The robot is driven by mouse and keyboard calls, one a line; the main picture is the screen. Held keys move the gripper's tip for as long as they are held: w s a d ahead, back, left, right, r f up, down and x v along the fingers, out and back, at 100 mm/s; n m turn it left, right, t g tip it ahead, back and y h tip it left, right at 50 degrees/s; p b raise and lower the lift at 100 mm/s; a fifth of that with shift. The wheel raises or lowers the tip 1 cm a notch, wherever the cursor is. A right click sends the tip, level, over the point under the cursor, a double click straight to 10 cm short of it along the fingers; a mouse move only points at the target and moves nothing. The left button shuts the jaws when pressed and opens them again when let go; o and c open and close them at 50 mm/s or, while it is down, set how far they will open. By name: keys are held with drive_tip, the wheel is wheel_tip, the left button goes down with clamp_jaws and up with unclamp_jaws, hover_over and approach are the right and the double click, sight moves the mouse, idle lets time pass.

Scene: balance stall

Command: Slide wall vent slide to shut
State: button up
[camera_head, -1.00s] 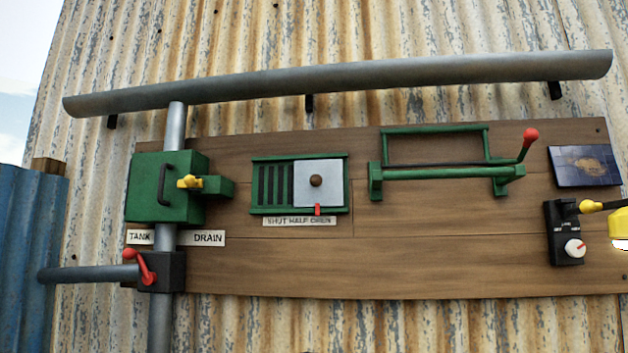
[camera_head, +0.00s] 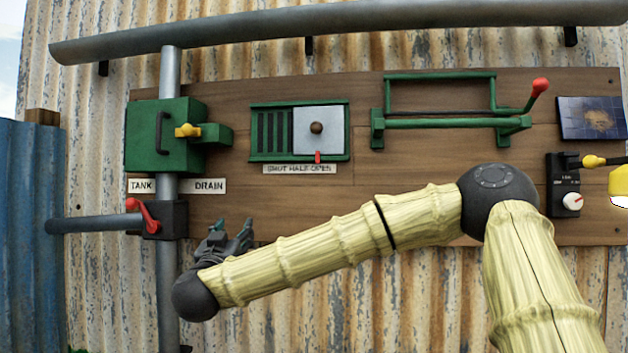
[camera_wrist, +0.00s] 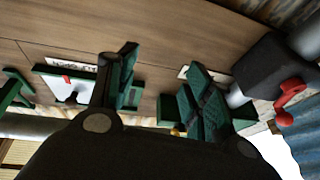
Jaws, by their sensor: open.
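The wall vent (camera_head: 255,131) is a green frame on the wooden board, with dark slats bare on its left. Its grey slide plate (camera_head: 303,145) covers the right part and carries a round brown knob (camera_head: 316,128). A red pointer (camera_head: 318,157) under the plate stands near the OPEN end of the "SHUT HALF OPEN" label (camera_head: 290,169). My gripper (camera_head: 235,232) is open and empty, below and left of the vent, apart from it. In the wrist view, my gripper (camera_wrist: 162,60) has its fingers spread, and the slide plate (camera_wrist: 56,84) shows left of them.
A green box with a yellow tap (camera_head: 188,131) and a red-handled valve (camera_head: 147,215) are left of the vent. A green bar with a red-knobbed lever (camera_head: 539,87) is to its right. A grey pipe (camera_head: 380,24) runs above.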

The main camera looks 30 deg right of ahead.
drive_tip(key=s+d+r+m+g+h, duration=0.1)
drive_tip(key=s+d+r+m+h, duration=0.15)
drive_tip(key=r, duration=0.35)
drive_tip(key=s+d+r+m+g+h, duration=0.2)
drive_tip(key=s+d+r, duration=0.1)
drive_tip(key=r, duration=0.4)
drive_tip(key=m+g+h, duration=0.2)
drive_tip(key=m+g, duration=0.1)
approach(313, 130)
drive_tip(key=p+x, duration=0.6)
drive_tip(key=x, duration=0.4)
drive_tip(key=shift+d+r, duration=0.1)
drive_tip(key=shift+d, duration=0.1)
clamp_jaws()
